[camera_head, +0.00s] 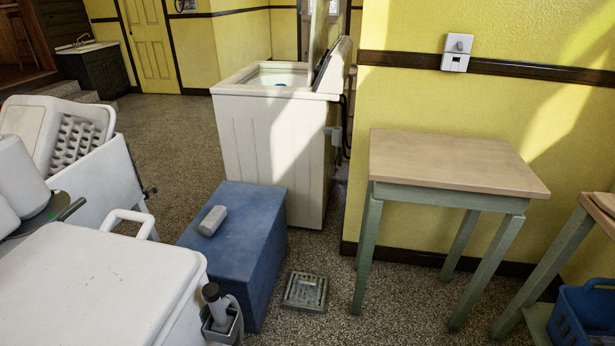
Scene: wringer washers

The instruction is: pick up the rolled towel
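A small pale grey roll (212,220), which looks like the rolled towel, lies on top of the blue box (262,262), near its left side. Nothing touches it from above, and its whole upper side shows. The blue box stands on the floor in front of the white washer (262,150). I cannot make out my gripper in this view.
A wooden-topped table (450,165) with green legs stands right of the box. A floor drain (305,292) lies between them. A large white lidded body (100,285) fills the lower left. A white basket (60,130) stands behind it. A blue caddy (585,315) sits at lower right.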

